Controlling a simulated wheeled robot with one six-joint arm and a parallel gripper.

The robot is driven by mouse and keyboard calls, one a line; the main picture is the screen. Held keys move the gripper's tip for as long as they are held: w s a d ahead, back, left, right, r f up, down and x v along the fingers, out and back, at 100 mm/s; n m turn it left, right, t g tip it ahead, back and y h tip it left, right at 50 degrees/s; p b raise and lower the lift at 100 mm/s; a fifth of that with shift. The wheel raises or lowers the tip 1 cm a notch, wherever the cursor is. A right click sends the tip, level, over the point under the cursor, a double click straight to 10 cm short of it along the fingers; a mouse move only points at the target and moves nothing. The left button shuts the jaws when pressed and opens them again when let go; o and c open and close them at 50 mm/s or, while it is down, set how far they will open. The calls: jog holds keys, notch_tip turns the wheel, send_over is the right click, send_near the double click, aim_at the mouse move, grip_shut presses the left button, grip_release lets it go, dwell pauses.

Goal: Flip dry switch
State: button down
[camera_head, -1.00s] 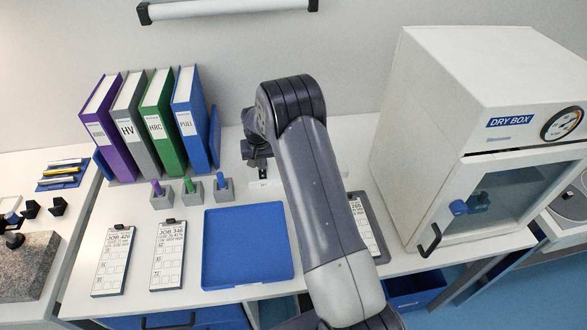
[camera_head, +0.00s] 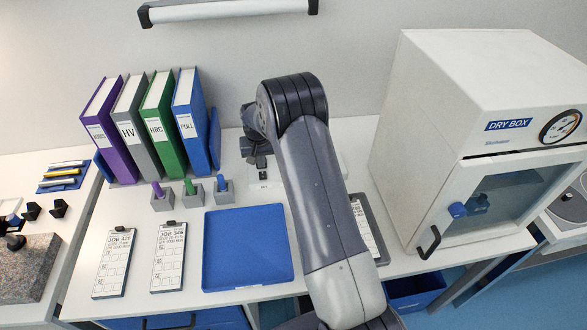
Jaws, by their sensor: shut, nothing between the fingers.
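My gripper (camera_head: 260,164) is shut and empty, pointing down at the back of the table, left of my arm. Its fingertips are over or beside a low white switch base (camera_head: 264,185) with small dark lettering, too small to read. My arm hides most of that base, and a pale part of it shows right of the arm. I cannot tell whether the fingers touch a switch lever, or which way a lever is set. The white dry box (camera_head: 420,140), labelled DRY BOX, stands at the right with its glass door closed.
A blue tray (camera_head: 248,280) lies in front of my gripper. Several binders (camera_head: 150,125) and small holders with coloured pegs (camera_head: 192,195) stand to its left. Job cards (camera_head: 113,264) lie at the front left. A dark clipboard (camera_head: 368,228) is partly behind my arm.

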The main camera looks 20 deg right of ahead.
notch_tip(320, 180, up, 4)
jog(key=shift+r+p, duration=0.1)
jog(key=shift+p, duration=0.65)
notch_tip(320, 180, down, 7)
jog(key=b, duration=0.3)
